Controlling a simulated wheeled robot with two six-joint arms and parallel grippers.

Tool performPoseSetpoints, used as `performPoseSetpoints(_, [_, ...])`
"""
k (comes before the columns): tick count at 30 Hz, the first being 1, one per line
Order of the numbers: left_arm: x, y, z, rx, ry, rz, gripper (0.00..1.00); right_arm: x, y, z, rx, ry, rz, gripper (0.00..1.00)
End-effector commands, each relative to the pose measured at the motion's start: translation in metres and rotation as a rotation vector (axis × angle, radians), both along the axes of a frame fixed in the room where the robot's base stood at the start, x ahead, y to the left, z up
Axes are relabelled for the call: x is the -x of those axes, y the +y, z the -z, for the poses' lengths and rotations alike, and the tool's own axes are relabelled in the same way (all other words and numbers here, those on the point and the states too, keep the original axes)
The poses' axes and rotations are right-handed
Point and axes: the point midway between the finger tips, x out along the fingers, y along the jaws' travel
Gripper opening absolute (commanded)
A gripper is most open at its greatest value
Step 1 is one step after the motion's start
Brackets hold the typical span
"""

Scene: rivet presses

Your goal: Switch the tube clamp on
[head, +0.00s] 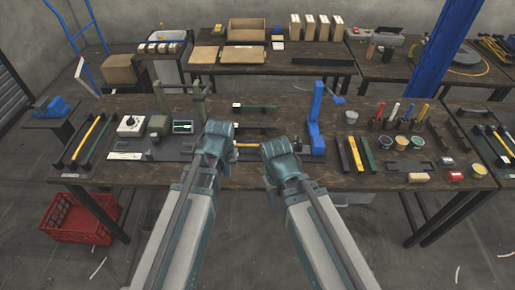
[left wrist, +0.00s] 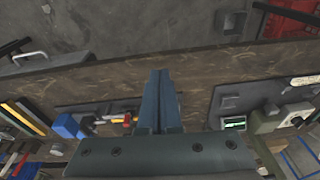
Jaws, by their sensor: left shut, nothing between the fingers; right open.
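A grey-green press station stands left of centre on the bench, with uprights (head: 197,92), a green box (head: 158,125) and a small lit display (head: 183,127). I cannot tell which part is the tube clamp. The display also shows in the left wrist view (left wrist: 233,123), beside the green box (left wrist: 268,119). My left gripper (head: 222,130) is right of the display in the head view. Its fingers (left wrist: 160,78) are shut and empty. My right gripper (head: 272,150) is open, near the bench middle; its fingers are mostly hidden behind its body.
A white box with a dial (head: 130,124) stands left of the display. A blue upright press (head: 316,118) stands right of my grippers. Coloured bars (head: 356,154) and several small pots lie further right. A red crate (head: 80,218) is on the floor.

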Motion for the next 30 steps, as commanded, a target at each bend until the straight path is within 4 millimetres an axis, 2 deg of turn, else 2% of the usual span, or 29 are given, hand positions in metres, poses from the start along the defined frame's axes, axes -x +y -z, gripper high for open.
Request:
performPoseSetpoints(1, [-0.019,-0.01,-0.003,0.001,-0.028,-0.008,0.0,0.0,0.0,-0.002,0.0,0.0,0.0,0.5])
performPoseSetpoints(3, [-0.035,-0.024,-0.005,0.005,-0.067,-0.019,0.0,0.0,0.0,-0.002,0.0,0.0,0.0,0.5])
performPoseSetpoints(9, [-0.067,-0.064,-0.009,0.016,-0.148,-0.027,0.0,0.0,0.0,-0.002,0.0,0.0,0.0,0.5])
performPoseSetpoints(15, [-0.088,-0.102,-0.014,0.031,-0.208,-0.025,0.0,0.0,0.0,-0.002,0.0,0.0,0.0,0.5])
performPoseSetpoints(20, [-0.092,-0.112,-0.015,0.038,-0.227,-0.026,0.0,0.0,0.0,-0.002,0.0,0.0,0.0,0.5])
performPoseSetpoints(30, [-0.092,-0.112,-0.015,0.037,-0.227,-0.026,0.0,0.0,0.0,-0.002,0.0,0.0,0.0,0.5])
